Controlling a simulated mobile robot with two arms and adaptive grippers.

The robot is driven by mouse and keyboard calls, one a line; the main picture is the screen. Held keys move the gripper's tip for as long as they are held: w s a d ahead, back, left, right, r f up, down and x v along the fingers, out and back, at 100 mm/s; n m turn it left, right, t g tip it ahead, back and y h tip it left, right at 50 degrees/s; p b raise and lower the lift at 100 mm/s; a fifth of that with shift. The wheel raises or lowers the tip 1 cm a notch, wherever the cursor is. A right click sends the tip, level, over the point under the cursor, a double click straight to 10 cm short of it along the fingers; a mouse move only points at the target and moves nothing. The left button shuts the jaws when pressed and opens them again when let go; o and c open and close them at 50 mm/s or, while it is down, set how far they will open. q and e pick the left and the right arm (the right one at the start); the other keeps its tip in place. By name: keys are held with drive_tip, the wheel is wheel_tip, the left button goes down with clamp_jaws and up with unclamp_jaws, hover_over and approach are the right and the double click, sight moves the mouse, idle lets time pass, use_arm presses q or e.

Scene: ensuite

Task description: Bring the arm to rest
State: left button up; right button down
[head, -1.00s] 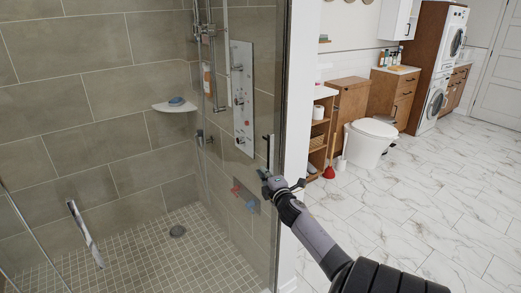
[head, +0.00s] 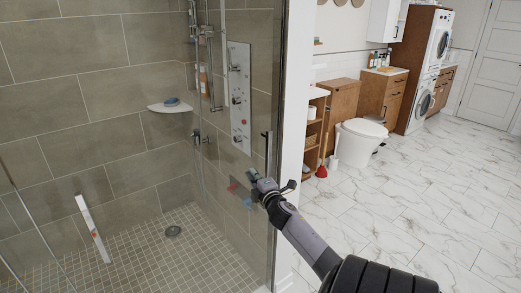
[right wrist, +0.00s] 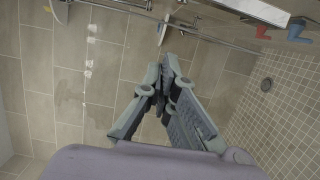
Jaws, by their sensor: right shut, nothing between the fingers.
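My right arm (head: 310,245) reaches in from the lower right in the head view. My right gripper (head: 257,180) is at its end, in front of the shower's glass edge. The right wrist view shows the same gripper (right wrist: 165,82) with its fingertips together and nothing between them. My left gripper is in neither view.
The glass panel (head: 262,100) and door handle (head: 267,150) are close to my right gripper. Inside the shower are a corner shelf (head: 170,107) and a shower panel (head: 239,100). A toilet (head: 358,142) and red plunger (head: 321,171) stand at right. The marble floor (head: 430,210) is open.

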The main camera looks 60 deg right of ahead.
drive_tip(key=s+d+v, duration=0.1)
drive_tip(key=v, duration=0.7)
drive_tip(key=s+a+f+m+g+y, duration=0.2)
drive_tip(key=s+a+f, duration=0.15)
drive_tip(key=f, duration=0.95)
drive_tip(key=s+a+f+m+g+y, duration=0.1)
drive_tip(key=s+a+f+m+g, duration=0.3)
drive_tip(key=f, duration=0.8)
drive_tip(key=a+f+n+g+y, duration=0.15)
drive_tip(key=a+f, duration=0.45)
drive_tip(key=f, duration=0.7)
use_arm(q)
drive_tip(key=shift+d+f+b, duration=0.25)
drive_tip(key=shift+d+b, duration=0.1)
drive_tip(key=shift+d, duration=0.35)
use_arm(e)
drive_tip(key=s+a+f+m+g+y, duration=0.2)
drive_tip(key=s+a+f+g, duration=0.1)
drive_tip(key=s+a+f, duration=0.7)
drive_tip(key=s+a+f+m+g+y, duration=0.2)
drive_tip(key=s+a+f, duration=0.8)
drive_tip(key=s+a, duration=0.6)
drive_tip(key=shift+s+f+g+y, duration=0.35)
drive_tip(key=shift+s+g+y, duration=0.35)
drive_tip(key=shift+g+y, duration=0.05)
drive_tip(key=shift+a+m, duration=0.15)
drive_tip(key=shift+m, duration=0.1)
